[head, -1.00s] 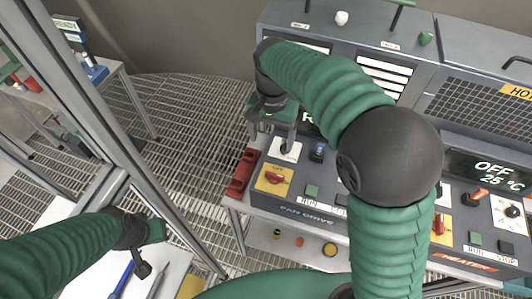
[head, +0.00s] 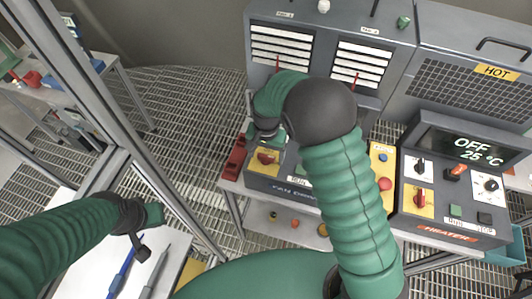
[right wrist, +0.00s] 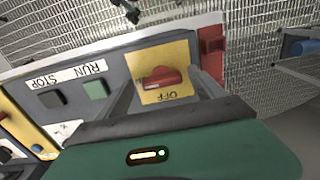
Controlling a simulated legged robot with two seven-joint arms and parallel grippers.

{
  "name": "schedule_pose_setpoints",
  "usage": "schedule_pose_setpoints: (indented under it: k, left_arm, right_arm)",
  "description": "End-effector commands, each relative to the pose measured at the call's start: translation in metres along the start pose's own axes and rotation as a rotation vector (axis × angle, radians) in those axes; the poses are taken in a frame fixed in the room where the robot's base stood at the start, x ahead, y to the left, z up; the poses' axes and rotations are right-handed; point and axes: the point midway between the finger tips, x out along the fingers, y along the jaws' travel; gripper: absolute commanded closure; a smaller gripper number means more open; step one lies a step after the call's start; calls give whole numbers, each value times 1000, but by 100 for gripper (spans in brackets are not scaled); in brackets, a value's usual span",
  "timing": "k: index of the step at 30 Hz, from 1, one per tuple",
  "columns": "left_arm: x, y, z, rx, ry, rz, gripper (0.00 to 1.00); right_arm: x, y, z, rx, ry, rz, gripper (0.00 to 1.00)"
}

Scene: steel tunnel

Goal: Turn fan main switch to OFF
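The fan main switch is a red rotary handle (right wrist: 160,77) on a yellow plate (right wrist: 178,59) with an OFF label, seen upside down in the right wrist view. In the head view its red handle (head: 266,157) shows on the fan drive panel (head: 290,190), just below my right gripper (head: 272,137). In the right wrist view my right gripper (right wrist: 160,95) is open, its fingers on either side of the handle with gaps. My left gripper (head: 142,228) is over the white table at lower left; its finger opening cannot be made out.
A red bracket (head: 234,160) is at the fan panel's left edge. A metal frame post (head: 140,160) stands between my arms. A blue pen (head: 122,275) lies on the white table.

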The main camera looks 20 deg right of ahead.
Motion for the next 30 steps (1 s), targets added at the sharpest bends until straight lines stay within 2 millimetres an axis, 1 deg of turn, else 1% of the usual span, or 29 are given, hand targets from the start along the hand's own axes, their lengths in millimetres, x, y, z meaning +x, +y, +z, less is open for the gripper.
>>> schedule_pose_setpoints:
  k: [1, 2, 12, 14, 23, 30]
  left_arm:
    - [0, 0, 0, 0, 0, 0, 100]
    - [0, 0, 0, 0, 0, 0, 100]
    - [0, 0, 0, 0, 0, 0, 100]
    - [0, 0, 0, 0, 0, 0, 100]
    - [1, 0, 0, 0, 0, 0, 100]
    - [4, 0, 1, 0, 0, 0, 100]
  right_arm:
    - [0, 0, -1, 0, 0, 0, 28]
    - [0, -1, -1, 0, 0, 0, 32]
    - [-1, 0, 1, 0, 1, 0, 77]
    - [-1, 0, 1, 0, 1, 0, 84]
    - [-2, 0, 2, -34, -1, -1, 84]
    - [-2, -1, 2, -156, -1, -3, 84]
